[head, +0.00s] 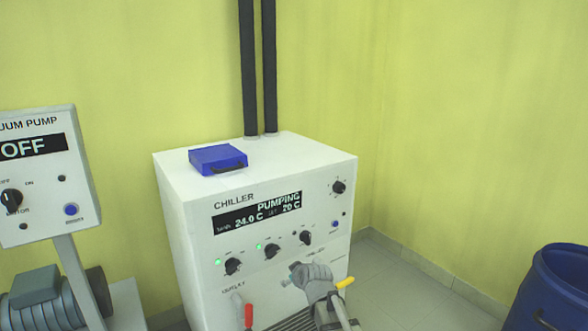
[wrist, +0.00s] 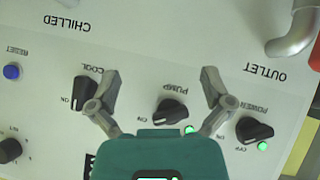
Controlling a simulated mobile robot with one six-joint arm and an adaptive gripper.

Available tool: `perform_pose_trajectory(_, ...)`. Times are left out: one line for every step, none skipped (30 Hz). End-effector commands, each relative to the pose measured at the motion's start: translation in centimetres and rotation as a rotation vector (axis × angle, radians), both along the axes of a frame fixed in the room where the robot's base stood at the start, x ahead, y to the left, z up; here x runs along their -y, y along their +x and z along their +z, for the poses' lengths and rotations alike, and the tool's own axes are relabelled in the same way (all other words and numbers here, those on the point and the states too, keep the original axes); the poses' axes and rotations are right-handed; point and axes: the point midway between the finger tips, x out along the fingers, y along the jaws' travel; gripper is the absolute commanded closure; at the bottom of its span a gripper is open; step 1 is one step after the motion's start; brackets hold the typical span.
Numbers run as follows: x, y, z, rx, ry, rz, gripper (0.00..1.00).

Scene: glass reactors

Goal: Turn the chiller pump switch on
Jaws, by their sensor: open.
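The chiller (head: 190,200) is a white cabinet whose display (head: 258,213) reads PUMPING, 24.0 C and 20 C. Its black pump switch (head: 271,251) is the middle knob of three, with a lit green lamp (head: 259,246) beside it. In the wrist view the panel is upside down; the pump switch (wrist: 171,112) shows between my gripper's spread fingers, with its green lamp (wrist: 190,129) lit. My gripper (wrist: 160,87) is open and empty. In the head view my gripper (head: 298,274) is in front of the panel, below and right of the pump switch.
The power knob (wrist: 255,131) and cool knob (wrist: 85,92) flank the pump switch. A red-handled outlet valve (head: 248,316) and a yellow handle (head: 345,283) are low on the front. A blue case (head: 218,158) lies on top. A vacuum pump panel (head: 45,190) reads OFF; a blue drum (head: 555,290) stands right.

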Motion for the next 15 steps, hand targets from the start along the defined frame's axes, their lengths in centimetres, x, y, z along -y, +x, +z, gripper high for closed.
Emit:
perform_pose_trajectory(1.6, -1.5, -0.9, -0.069, 0.003, -0.031, 0.00)
perform_pose_trajectory(2.4, -2.3, -1.4, -0.112, 0.006, -0.051, 0.00)
perform_pose_trajectory(3.4, -3.3, -2.1, -0.168, 0.009, -0.079, 0.00)
perform_pose_trajectory(4.2, -4.1, -2.6, -0.211, 0.011, -0.101, 0.00)
perform_pose_trajectory(5.0, -4.9, -3.1, -0.253, 0.012, -0.125, 0.00)
perform_pose_trajectory(6.0, -6.0, -3.7, -0.308, 0.014, -0.157, 0.00)
perform_pose_trajectory(6.8, -6.9, -4.1, -0.350, 0.014, -0.183, 0.00)
perform_pose_trajectory(7.6, -7.8, -4.5, -0.391, 0.014, -0.210, 0.00)
perform_pose_trajectory(8.6, -9.0, -5.0, -0.445, 0.014, -0.247, 0.00)
perform_pose_trajectory(9.4, -10.0, -5.3, -0.486, 0.013, -0.276, 0.00)
perform_pose_trajectory(10.1, -10.9, -5.6, -0.524, 0.013, -0.305, 0.00)
perform_pose_trajectory(11.0, -12.0, -5.9, -0.570, 0.013, -0.342, 0.00)
perform_pose_trajectory(11.6, -12.7, -6.1, -0.601, 0.010, -0.367, 0.00)
perform_pose_trajectory(12.1, -13.5, -6.3, -0.632, 0.009, -0.391, 0.00)
perform_pose_trajectory(12.7, -14.4, -6.5, -0.667, 0.009, -0.422, 0.00)
